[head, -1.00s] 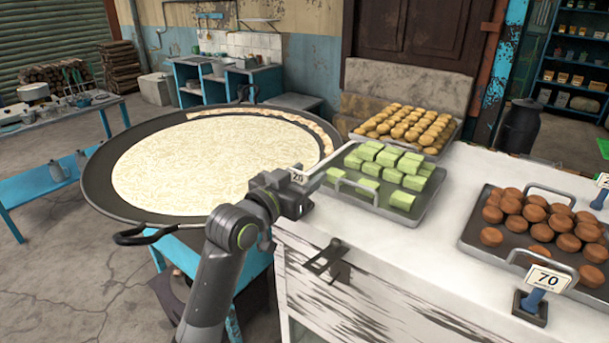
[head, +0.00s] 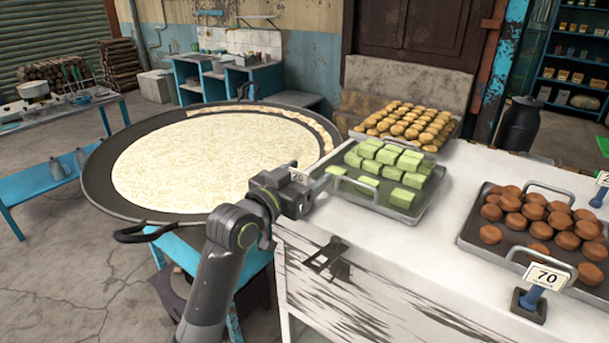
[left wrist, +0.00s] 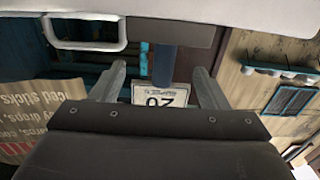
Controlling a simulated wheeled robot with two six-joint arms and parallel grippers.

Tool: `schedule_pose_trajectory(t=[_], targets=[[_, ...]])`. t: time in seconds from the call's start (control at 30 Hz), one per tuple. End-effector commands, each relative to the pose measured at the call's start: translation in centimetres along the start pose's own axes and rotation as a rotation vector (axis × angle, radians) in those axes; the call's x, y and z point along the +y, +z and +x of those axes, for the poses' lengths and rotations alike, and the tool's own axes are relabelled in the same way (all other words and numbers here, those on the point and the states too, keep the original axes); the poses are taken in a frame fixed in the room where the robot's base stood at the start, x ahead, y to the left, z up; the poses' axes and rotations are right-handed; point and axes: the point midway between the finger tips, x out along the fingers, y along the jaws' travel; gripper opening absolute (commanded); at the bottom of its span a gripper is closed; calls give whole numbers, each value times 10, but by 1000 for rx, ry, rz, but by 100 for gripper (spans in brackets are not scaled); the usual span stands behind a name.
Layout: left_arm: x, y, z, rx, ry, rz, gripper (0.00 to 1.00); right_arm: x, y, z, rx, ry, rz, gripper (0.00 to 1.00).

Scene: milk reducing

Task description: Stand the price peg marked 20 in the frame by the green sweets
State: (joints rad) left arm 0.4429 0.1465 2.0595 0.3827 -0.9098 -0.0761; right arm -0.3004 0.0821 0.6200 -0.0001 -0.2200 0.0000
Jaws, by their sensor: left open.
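The price peg marked 20 (head: 296,176) shows as a small white plate just behind my left gripper (head: 312,184), at the counter's left end near the green sweets (head: 385,170). In the left wrist view the peg (left wrist: 160,96) appears upside down, with a blue stem running to the dark frame (left wrist: 175,31). The stem looks upright and seems to meet the frame; the exact seating is hard to tell. My left gripper (left wrist: 160,72) is open, its fingers on either side of the peg with gaps. In the head view the gripper hides the frame. My right gripper is out of view.
The sweets' metal tray (head: 425,203) is close to my left gripper; its handle (left wrist: 85,46) shows in the wrist view. A wide pan (head: 110,205) lies left. A peg marked 70 (head: 544,277) stands by the brown sweets (head: 530,212).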

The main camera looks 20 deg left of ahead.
Motion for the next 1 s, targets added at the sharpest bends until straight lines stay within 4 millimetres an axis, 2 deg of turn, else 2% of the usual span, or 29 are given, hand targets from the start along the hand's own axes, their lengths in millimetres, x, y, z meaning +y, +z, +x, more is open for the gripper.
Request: schedule_pose_trajectory(t=[0.2, 0.37, 0.87, 1.0], targets=[[0, 0, -2, 0, 0, 1, 69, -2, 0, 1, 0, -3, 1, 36], [-1, 1, -18, 1, -1, 2, 69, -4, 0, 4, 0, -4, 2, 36], [0, 2, -118, -2, -1, 7, 69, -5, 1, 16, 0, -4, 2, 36], [0, -1, -144, -5, -2, 4, 69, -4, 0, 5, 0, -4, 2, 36]])
